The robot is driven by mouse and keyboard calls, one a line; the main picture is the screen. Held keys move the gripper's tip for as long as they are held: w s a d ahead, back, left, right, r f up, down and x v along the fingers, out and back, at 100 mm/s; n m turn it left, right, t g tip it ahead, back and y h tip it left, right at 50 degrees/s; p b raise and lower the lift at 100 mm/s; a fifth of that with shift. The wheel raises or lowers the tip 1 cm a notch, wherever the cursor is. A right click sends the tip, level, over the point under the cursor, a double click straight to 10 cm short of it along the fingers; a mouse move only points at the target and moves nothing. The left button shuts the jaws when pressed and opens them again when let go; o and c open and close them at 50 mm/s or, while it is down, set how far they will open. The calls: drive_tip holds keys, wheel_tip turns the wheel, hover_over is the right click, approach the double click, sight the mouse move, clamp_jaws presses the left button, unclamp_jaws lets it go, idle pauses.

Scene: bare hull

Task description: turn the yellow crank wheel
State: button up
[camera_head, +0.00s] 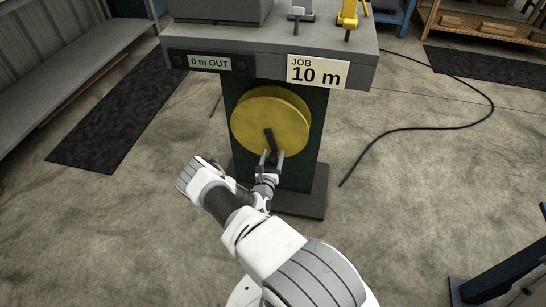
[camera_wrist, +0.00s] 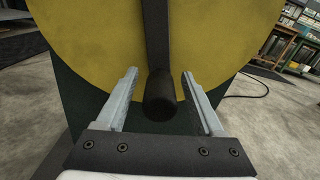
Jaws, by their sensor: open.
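The yellow crank wheel (camera_head: 262,112) is mounted upright on the front of a dark green pedestal (camera_head: 310,168), under a grey bench top. A dark crank arm (camera_head: 269,138) runs from the wheel's middle down to its lower edge. In the wrist view the wheel (camera_wrist: 220,45) fills the upper part. The black crank handle (camera_wrist: 160,95) points toward the camera. My gripper (camera_wrist: 158,76) is open, with one finger on each side of the handle and a gap on both sides. In the head view my gripper (camera_head: 272,158) is at the wheel's lower edge.
The bench top (camera_head: 270,38) carries a "0 m OUT" display (camera_head: 209,63) and a "JOB 10 m" sign (camera_head: 317,72). A black cable (camera_head: 420,128) lies on the floor at right. A dark mat (camera_head: 110,130) and grey shelving (camera_head: 60,75) are at left. A dark blue stand (camera_head: 500,275) is at lower right.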

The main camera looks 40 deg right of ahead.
clamp_jaws()
idle(1.3)
